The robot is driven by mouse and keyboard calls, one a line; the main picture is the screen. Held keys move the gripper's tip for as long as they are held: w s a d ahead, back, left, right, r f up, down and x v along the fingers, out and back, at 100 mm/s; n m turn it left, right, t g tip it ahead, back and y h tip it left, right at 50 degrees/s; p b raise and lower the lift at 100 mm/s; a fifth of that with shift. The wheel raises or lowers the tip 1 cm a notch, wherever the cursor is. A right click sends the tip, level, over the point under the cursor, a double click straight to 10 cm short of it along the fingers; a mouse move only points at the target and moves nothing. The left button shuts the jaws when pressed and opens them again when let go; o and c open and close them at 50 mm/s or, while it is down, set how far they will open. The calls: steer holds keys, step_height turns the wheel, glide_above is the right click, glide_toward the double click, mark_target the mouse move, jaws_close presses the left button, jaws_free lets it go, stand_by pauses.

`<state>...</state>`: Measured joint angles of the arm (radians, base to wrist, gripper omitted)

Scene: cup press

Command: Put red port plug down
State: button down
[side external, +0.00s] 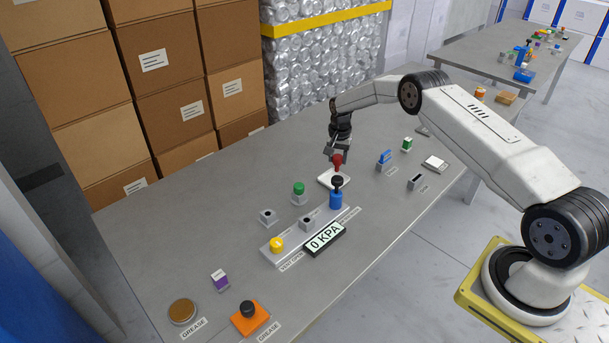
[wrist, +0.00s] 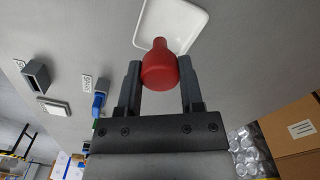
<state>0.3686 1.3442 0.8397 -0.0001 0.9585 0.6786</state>
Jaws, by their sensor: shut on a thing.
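The red port plug (side external: 337,160) is held between the fingers of my gripper (side external: 338,152). In the wrist view the red plug (wrist: 160,68) sits between the two dark fingers of my gripper (wrist: 160,75), its narrower end pointing away from the palm. A white tray (side external: 324,179) lies on the table just below the plug. The tray (wrist: 197,27) also shows behind the plug in the wrist view. I cannot tell whether the plug touches the tray.
A blue cylinder with a black knob (side external: 336,199) stands close in front of the tray. A grey block with a yellow knob (side external: 277,244), a gauge reading 0 KPA (side external: 325,238) and a green-topped holder (side external: 299,191) are nearby.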

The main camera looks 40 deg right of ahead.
mark_target(335, 166)
steer(key=shift+w+d+f, duration=0.15)
steer(key=shift+w+f, duration=0.35)
steer(key=shift+f, duration=0.1)
steer(key=shift+w+f, duration=0.2)
steer(key=shift+f, duration=1.55)
steer(key=shift+f, duration=0.1)
steer(key=shift+c, duration=1.2)
jaws_free()
steer(key=shift+r, duration=6.1)
